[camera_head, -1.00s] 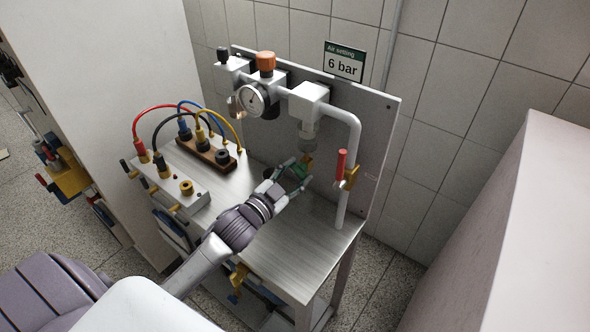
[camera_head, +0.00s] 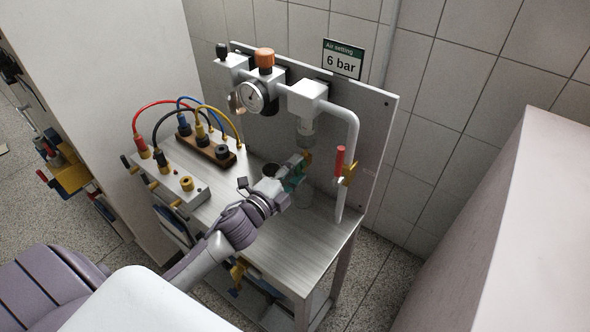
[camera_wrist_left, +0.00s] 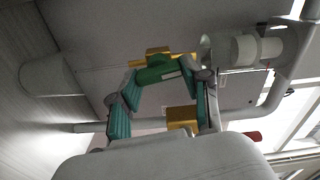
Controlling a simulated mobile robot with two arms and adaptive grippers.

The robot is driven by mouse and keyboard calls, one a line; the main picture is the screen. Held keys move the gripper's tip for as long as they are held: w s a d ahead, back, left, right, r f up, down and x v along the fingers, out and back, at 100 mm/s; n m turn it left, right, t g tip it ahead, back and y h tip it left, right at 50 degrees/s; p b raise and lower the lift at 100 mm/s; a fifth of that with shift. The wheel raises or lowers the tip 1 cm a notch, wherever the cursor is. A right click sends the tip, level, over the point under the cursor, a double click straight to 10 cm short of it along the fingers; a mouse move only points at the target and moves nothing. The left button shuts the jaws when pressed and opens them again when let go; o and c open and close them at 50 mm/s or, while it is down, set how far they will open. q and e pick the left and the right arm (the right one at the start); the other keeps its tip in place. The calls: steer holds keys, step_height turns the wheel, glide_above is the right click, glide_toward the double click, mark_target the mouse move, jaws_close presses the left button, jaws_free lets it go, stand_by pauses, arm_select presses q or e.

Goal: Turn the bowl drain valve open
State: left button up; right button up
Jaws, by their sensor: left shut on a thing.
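The bowl drain valve (camera_wrist_left: 154,56) is a brass fitting with a green handle (camera_wrist_left: 158,71), below the clear bowl (camera_head: 306,138) that hangs under the right white block (camera_head: 308,95). In the head view the valve is partly hidden by my left gripper (camera_head: 297,175). My left gripper comes in from the left, low over the bench top. In the left wrist view its teal fingers are closed on the green handle, one at each end of it. My right gripper is in neither view.
A red-handled valve (camera_head: 340,160) on the downpipe stands just right of my gripper. A gauge (camera_head: 251,97) and orange knob (camera_head: 265,58) are behind. A manifold (camera_head: 180,182) with hoses sits left on the metal bench (camera_head: 290,240). Its front right is clear.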

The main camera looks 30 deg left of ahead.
arm_select(q)
steer(key=shift+f+m, duration=0.1)
steer(key=shift+m, duration=0.7)
steer(key=o, duration=1.2)
steer(key=shift+c, duration=0.2)
steer(key=shift+s, duration=0.15)
steer(key=s+a, duration=0.1)
steer(key=s, duration=1)
steer(key=shift+s+a, duration=0.3)
steer(key=shift+s, duration=0.05)
